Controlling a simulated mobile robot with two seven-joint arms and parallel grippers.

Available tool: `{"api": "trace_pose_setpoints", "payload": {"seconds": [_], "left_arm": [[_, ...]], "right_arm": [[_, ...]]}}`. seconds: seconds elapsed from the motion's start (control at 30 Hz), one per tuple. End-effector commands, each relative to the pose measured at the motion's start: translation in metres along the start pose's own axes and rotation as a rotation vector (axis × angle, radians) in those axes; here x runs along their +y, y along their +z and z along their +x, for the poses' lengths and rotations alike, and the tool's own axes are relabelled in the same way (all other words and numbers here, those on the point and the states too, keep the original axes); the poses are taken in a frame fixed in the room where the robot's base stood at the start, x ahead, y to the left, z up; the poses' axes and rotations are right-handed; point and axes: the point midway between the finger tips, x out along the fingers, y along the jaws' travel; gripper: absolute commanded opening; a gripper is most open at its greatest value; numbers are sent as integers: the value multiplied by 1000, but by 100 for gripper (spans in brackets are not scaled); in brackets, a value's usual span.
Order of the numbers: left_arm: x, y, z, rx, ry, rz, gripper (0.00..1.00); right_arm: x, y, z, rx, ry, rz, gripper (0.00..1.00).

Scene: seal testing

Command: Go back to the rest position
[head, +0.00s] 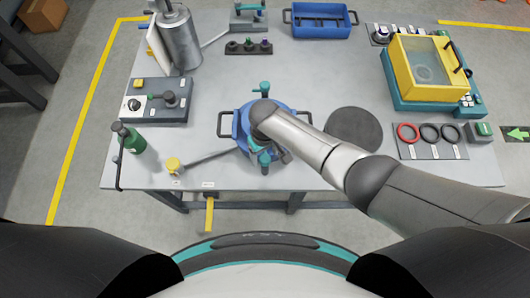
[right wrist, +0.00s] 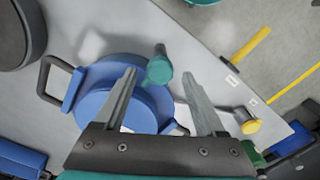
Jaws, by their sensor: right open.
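My right arm reaches in from the right in the head view. Its end is over a blue round vessel (head: 242,128) with dark side handles, near the table's front middle. My right gripper (right wrist: 159,73) is open in the right wrist view. The blue vessel (right wrist: 112,108) lies beyond and between its fingers, and a teal knob (right wrist: 158,70) shows between the fingertips. Nothing is visibly gripped; I cannot tell whether a finger touches the knob. In the head view the arm's end hides most of the gripper and part of the vessel. My left gripper is not in view.
The grey table (head: 320,90) holds a yellow-framed box (head: 396,65) at right, a dark round mat (head: 353,128), a ring board (head: 432,150), a blue tray (head: 320,30) at the back and a green bottle (head: 133,142) at left. Clear tabletop lies behind the vessel.

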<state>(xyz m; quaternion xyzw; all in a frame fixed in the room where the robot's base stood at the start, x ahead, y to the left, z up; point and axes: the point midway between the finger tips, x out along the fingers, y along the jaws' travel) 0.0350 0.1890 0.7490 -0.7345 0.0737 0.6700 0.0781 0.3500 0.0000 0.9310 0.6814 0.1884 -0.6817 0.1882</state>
Motion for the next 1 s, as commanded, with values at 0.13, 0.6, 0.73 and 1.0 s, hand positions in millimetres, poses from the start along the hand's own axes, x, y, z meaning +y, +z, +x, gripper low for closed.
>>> {"api": "trace_pose_setpoints", "payload": {"seconds": [0.13,0.6,0.73,1.0], "left_arm": [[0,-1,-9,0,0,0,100],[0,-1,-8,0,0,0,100],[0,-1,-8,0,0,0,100],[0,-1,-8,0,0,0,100]], "right_arm": [[0,-1,-21,4,-1,-1,72],[0,0,-53,-1,1,1,72],[0,0,-53,-1,1,0,72],[-23,11,-59,40,-65,4,72]]}}
